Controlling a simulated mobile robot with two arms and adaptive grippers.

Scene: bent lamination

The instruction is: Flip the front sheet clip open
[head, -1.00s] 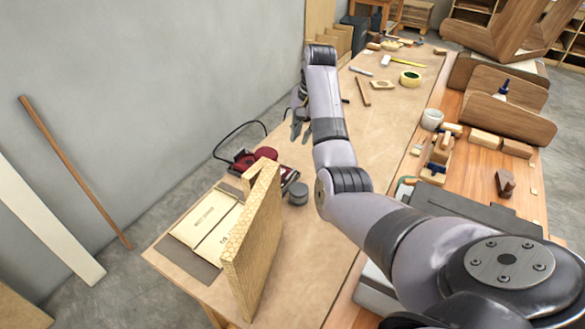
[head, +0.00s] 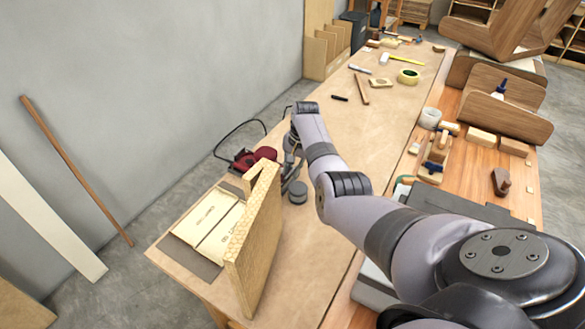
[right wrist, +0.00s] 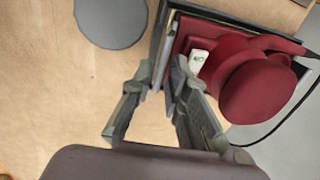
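A dark red sander (head: 253,158) with a black cord lies on the table at the left. The right wrist view shows its red body and round red knob (right wrist: 258,92) at the upper right, with a pale label on the body. A dark and pale edge (right wrist: 162,50) runs along its near side; I cannot clearly make out the front sheet clip there. My right gripper (right wrist: 163,72) is open and empty, its fingertips apart and close to that edge. I cannot tell whether they touch it. In the head view the right gripper (head: 290,165) is just right of the sander. My left gripper is out of view.
A grey cylinder (head: 297,192) stands close to the right gripper and shows in the right wrist view (right wrist: 110,22). An upright tan patterned panel (head: 258,240) stands in front, beside cream packets (head: 212,222).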

